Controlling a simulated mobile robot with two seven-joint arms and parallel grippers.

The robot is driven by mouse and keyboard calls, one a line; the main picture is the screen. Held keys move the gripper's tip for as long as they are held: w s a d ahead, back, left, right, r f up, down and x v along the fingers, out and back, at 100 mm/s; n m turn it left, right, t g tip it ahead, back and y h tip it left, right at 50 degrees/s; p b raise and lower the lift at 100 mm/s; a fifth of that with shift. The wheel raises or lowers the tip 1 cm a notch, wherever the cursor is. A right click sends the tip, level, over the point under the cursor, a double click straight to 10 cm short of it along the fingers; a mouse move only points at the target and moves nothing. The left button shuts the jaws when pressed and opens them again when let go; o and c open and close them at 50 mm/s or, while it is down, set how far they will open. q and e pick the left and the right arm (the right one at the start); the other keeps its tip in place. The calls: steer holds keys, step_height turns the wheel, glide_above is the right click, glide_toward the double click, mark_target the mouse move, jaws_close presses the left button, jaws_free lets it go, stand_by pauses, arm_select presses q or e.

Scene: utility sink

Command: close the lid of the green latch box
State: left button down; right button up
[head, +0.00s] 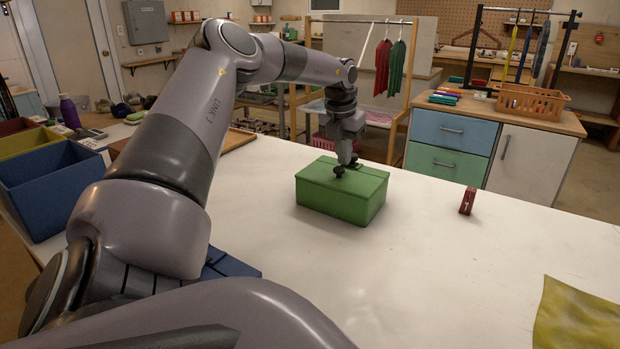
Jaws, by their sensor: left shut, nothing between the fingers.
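The green latch box (335,202) stands on the white table near its far edge. Its lid (365,181) lies flat over the top and looks down, with no gap that I can make out. My left gripper (346,170) is shut and empty, pointing down at the top of the lid. Its fingertips are at the lid's surface, near its middle; I cannot tell if they press on it. Any latch on the box is not visible from here. My right gripper is not in view.
A small red object (467,201) stands on the table right of the box. A yellow-green cloth (578,318) lies at the near right. A blue bin (50,190) is at the left. The table's middle and right are mostly clear.

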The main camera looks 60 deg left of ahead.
arm_select(q)
steer(key=shift+r, duration=0.1)
stand_by(0.3)
step_height(320, 180, up, 7)
steer(key=s, duration=0.1)
steer(key=shift+s+d, duration=0.15)
steer(key=shift+d, duration=0.1)
